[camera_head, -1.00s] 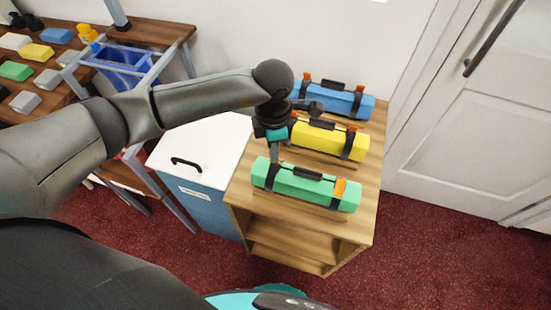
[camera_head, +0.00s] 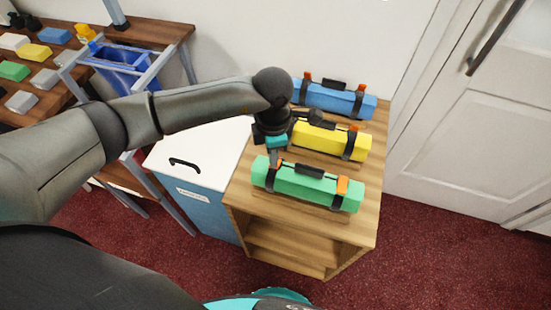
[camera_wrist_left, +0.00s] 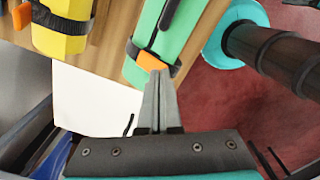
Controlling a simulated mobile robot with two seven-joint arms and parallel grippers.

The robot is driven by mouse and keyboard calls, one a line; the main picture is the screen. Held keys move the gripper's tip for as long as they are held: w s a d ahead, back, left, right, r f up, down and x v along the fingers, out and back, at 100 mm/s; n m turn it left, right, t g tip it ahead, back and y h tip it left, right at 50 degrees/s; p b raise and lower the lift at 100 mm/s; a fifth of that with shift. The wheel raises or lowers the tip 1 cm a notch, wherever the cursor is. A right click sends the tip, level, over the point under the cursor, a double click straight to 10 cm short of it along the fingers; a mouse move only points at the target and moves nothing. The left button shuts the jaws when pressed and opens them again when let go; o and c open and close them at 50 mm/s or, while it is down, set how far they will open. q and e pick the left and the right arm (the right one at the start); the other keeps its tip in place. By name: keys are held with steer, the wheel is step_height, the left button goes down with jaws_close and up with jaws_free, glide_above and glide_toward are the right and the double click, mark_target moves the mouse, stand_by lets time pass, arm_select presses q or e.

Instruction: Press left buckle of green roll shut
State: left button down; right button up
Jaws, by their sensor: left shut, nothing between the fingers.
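The green roll (camera_head: 310,188) lies on the wooden stand, with two dark straps and a dark handle on top. Its right orange buckle (camera_head: 342,185) stands up from the right strap. The left orange buckle (camera_wrist_left: 150,61) shows on the strap in the left wrist view; my gripper hides it in the head view. My left gripper (camera_head: 274,158) points down over the left end of the roll. Its fingers (camera_wrist_left: 158,78) are shut and empty, with the tips right at the left buckle; I cannot tell if they touch it. My right gripper is not in view.
A yellow roll (camera_head: 322,139) and a blue roll (camera_head: 335,98) lie behind the green one on the wooden stand (camera_head: 368,215). A white-topped cabinet (camera_head: 205,150) stands left. A table with coloured blocks (camera_head: 35,51) is far left; a door (camera_head: 455,120) is right.

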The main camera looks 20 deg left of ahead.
arm_select(q)
steer(key=shift+s+f+b, duration=0.2)
steer(key=shift+f+b, duration=0.6)
steer(key=shift+f, duration=0.3)
steer(key=shift+r, duration=0.15)
steer(key=shift+r+p, duration=3.1)
steer(key=shift+r, duration=0.85)
